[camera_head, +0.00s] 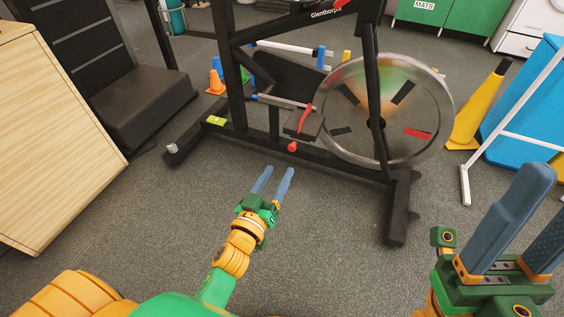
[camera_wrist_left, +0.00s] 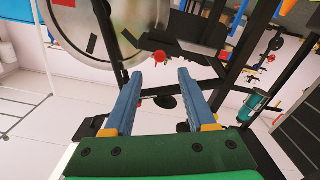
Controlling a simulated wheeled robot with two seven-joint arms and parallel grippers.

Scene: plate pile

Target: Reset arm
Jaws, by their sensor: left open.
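My left gripper (camera_head: 276,173) reaches forward over the grey floor in the head view, in front of the exercise bike (camera_head: 380,120). Its two blue fingers are apart with nothing between them. In the left wrist view, the left gripper (camera_wrist_left: 160,77) is open and empty, and the bike's frame and round flywheel (camera_wrist_left: 92,30) show beyond the fingertips. My right gripper (camera_head: 545,195) is at the lower right of the head view. Its blue fingers are apart and I see nothing held; part of it is cut off by the picture edge.
A wooden box (camera_head: 60,130) stands at the left, with a dark machine (camera_head: 140,100) behind it. A yellow cone (camera_head: 478,110), a white bar frame (camera_head: 465,185) and a blue panel (camera_head: 535,110) stand at the right. The floor (camera_head: 330,250) between the grippers is clear.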

